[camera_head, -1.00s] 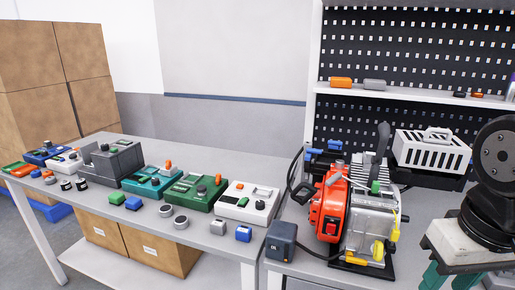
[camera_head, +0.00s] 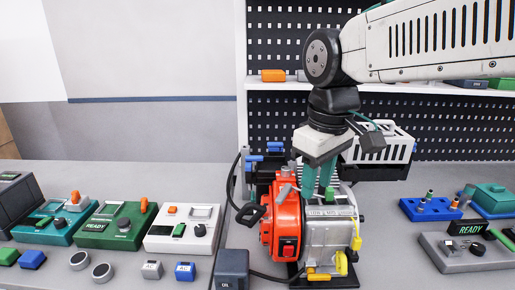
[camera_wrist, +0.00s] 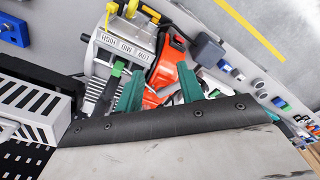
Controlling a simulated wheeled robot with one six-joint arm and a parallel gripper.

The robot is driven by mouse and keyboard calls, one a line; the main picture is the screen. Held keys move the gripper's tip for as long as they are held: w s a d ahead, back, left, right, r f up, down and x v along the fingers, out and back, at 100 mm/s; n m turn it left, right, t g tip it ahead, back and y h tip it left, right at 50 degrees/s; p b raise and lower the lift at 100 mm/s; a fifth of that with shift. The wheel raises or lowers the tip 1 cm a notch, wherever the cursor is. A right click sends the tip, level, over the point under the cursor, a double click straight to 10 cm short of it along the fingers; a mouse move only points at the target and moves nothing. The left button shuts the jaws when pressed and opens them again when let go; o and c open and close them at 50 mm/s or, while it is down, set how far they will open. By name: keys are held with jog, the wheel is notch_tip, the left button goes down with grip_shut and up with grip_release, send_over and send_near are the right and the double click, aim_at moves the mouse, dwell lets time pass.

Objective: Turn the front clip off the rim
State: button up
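The machine on the bench has a red housing (camera_head: 283,226) and a silver finned body (camera_head: 322,237). I cannot tell which part is the front clip. Candidate small parts are a yellow piece (camera_head: 341,263) low on the body, an orange one (camera_head: 318,277) at its foot, and a green tab (camera_head: 329,192) on top. My gripper (camera_head: 318,190) points down over the machine, its teal fingers near the top where housing and body meet. In the wrist view the fingers (camera_wrist: 160,88) stand apart, with no object visibly held. The green tab (camera_wrist: 118,68) is beside the left finger.
A dark box labelled OIL (camera_head: 232,268) stands left of the machine, with a cable.

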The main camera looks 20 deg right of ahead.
jog(key=w+r+n, duration=0.3)
jog(key=w+n, duration=0.1)
jog(key=w, duration=0.8)
jog(key=n+g, duration=0.1)
jog(key=n, duration=0.4)
send_near(258, 156)
jog(key=shift+s, duration=0.45)
jog(key=shift+w+f, duration=0.15)
jog(key=shift+w, duration=0.15)
jog(key=shift+w+f+n, duration=0.1)
jog(key=shift+f+n, duration=0.15)
jog(key=shift+n, duration=0.05)
notch_tip(258, 156, down, 7)
jog(key=shift+f, duration=0.1)
grip_shut()
